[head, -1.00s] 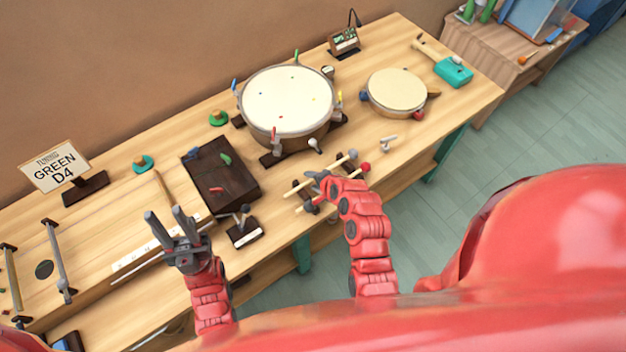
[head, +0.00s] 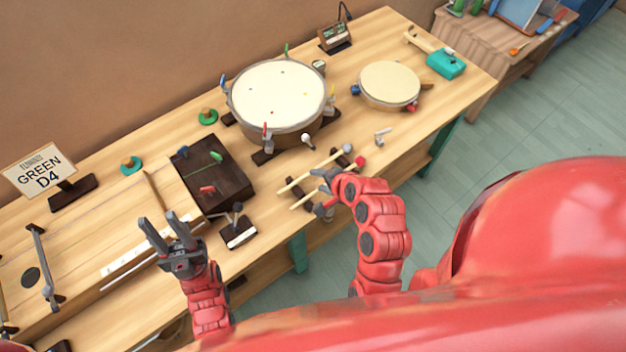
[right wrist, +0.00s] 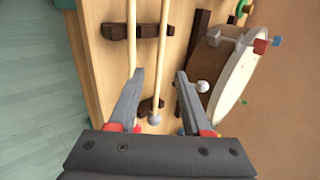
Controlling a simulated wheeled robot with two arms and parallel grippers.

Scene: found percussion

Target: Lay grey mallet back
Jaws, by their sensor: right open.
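The grey mallet (head: 318,168), a pale stick with a grey head, lies across dark supports on the workbench. A second pale stick with a red head (head: 359,162) lies parallel beside it. In the right wrist view the grey head (right wrist: 155,120) shows between my fingers, apart from both. My right gripper (head: 317,172) is open over the mallets; in its wrist view the open fingers (right wrist: 158,78) show, with the left finger near the other stick (right wrist: 129,35). My left gripper (head: 157,222) is open and empty, to the left of the dark box.
Dark rack supports (right wrist: 140,31) carry the sticks. A large drum (head: 278,95) stands behind, a smaller drum (head: 390,84) to its right. A dark box (head: 222,175) and a small stand (head: 238,235) lie left of the mallets. The table front edge is close.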

